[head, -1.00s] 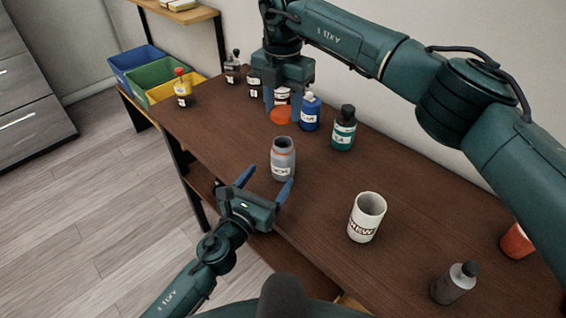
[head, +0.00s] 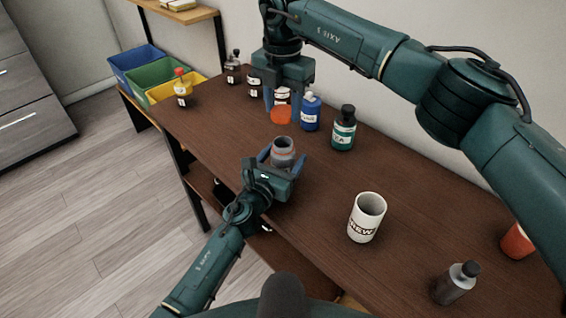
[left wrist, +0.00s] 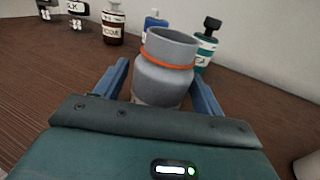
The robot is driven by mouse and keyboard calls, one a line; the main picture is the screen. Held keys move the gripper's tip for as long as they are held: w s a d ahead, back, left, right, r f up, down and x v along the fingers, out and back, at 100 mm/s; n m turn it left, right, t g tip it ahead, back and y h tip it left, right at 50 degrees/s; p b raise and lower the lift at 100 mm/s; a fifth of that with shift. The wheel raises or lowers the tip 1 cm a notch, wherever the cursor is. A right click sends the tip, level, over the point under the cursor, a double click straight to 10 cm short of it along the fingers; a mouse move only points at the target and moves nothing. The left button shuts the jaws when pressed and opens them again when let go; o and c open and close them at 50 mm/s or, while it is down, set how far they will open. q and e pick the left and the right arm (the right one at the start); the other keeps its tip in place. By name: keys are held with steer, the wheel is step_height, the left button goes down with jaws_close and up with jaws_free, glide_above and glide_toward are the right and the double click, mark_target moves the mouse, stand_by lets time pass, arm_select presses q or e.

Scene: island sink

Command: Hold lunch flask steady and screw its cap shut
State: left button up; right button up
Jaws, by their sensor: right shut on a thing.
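The lunch flask (head: 284,152) is grey with an orange ring below its open mouth. It stands upright on the table and also shows in the left wrist view (left wrist: 165,75). My left gripper (head: 284,161) is open, with one blue finger on each side of the flask. The left wrist view shows gaps between the fingers and the flask, and the gripper body hides its lower part. My right gripper (head: 281,104) points down behind the flask and is shut on the orange cap (head: 281,115), away from the flask mouth.
A blue bottle (head: 310,112), a teal bottle (head: 343,129) and dark bottles stand near the right gripper. A white mug (head: 367,217) and a grey bottle (head: 455,283) stand to the right. The brown table (head: 220,140) is clear left of the flask.

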arm_select(q)
steer(key=c, duration=1.3)
steer(key=shift+o, duration=0.2)
arm_select(e)
steer(key=shift+f, duration=2.45)
steer(key=shift+f, duration=0.1)
steer(key=shift+f, duration=0.8)
steer(key=shift+f, duration=0.55)
